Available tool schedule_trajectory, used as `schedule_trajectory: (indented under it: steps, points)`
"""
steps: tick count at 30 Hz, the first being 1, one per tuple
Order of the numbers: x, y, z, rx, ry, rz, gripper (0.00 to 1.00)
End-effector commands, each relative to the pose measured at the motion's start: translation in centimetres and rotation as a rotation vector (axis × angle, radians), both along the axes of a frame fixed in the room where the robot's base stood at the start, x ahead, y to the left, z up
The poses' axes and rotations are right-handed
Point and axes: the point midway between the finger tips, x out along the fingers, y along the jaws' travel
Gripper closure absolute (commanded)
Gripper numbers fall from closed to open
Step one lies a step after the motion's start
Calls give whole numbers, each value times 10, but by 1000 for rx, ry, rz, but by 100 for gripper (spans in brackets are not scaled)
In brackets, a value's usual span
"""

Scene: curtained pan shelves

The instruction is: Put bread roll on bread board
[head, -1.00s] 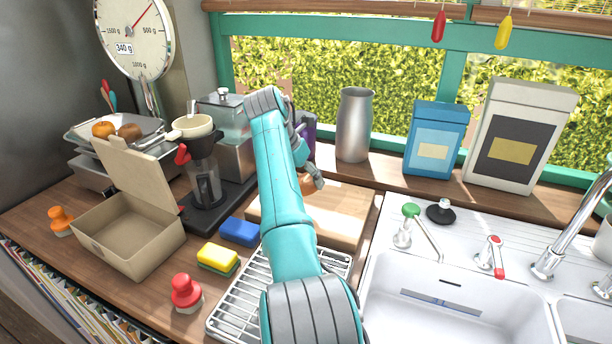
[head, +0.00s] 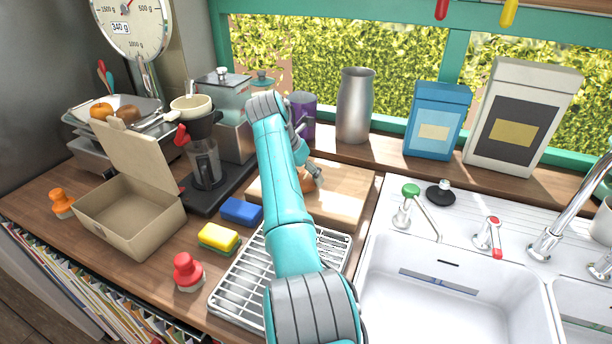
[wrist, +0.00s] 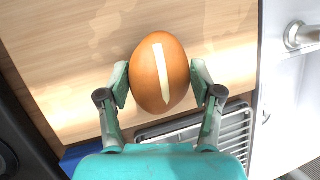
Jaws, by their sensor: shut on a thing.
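The bread roll (wrist: 161,75) is brown and oval with a pale slash along its top. In the wrist view it sits between the two fingers of my gripper (wrist: 160,88), which is shut on it. The wooden bread board (wrist: 60,45) lies beneath the roll; whether the roll touches it I cannot tell. In the head view the board (head: 345,190) lies on the counter behind the drying rack. My arm hides its middle. A part of the roll (head: 306,183) shows beside my gripper (head: 312,178), over the board.
A metal rack (head: 238,285) lies in front of the board, with the sink (head: 440,310) to the right. Blue (head: 241,211) and yellow (head: 219,237) sponges and a coffee maker (head: 205,165) stand left. A steel vase (head: 355,105) and cartons stand on the sill behind.

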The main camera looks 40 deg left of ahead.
Motion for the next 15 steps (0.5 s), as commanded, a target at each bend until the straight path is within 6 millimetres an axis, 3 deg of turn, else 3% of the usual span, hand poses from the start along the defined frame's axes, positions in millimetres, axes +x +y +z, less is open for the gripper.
schedule_trajectory:
  steps: [12,13,15]
  points:
    - [0,0,-4,0,0,0,70]
    - [0,0,-4,0,0,0,33]
    - [0,0,-4,0,0,0,15]
